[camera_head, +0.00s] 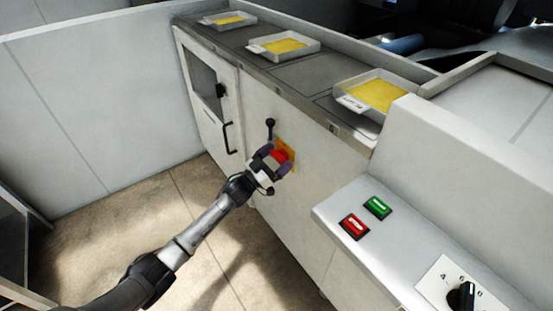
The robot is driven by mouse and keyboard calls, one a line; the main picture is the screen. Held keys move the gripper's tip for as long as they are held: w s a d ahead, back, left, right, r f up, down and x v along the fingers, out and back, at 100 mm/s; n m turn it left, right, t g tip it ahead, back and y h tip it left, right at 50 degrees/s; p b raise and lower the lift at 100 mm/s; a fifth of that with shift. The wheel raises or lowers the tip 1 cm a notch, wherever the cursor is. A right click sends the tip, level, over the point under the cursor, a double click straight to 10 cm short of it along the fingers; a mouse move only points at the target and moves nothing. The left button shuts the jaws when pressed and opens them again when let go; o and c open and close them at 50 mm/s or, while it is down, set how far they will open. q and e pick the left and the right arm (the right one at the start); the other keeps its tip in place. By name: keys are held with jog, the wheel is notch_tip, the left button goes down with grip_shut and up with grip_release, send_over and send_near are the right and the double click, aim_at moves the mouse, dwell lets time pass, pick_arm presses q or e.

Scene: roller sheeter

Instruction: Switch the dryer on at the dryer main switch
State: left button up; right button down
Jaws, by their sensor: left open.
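The dryer main switch (281,156) shows as a red knob on a yellow-orange plate, on the front of the white cabinet. My left gripper (276,161) is at the switch, with its open fingers to either side of the red knob. I cannot tell whether the fingers touch the knob. The gripper hides part of the knob and plate, so the knob's position is not readable. My right gripper does not show.
A black lever (270,128) sticks out just above the switch. A cabinet door with a black handle (229,138) is to the left. Trays with yellow sheets (380,94) stand on top. At right is a ledge with a green button (377,207), a red button (354,226) and a black dial (462,296).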

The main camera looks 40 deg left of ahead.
pick_arm(q)
jog(key=c, duration=0.9)
jog(key=shift+c, duration=0.2)
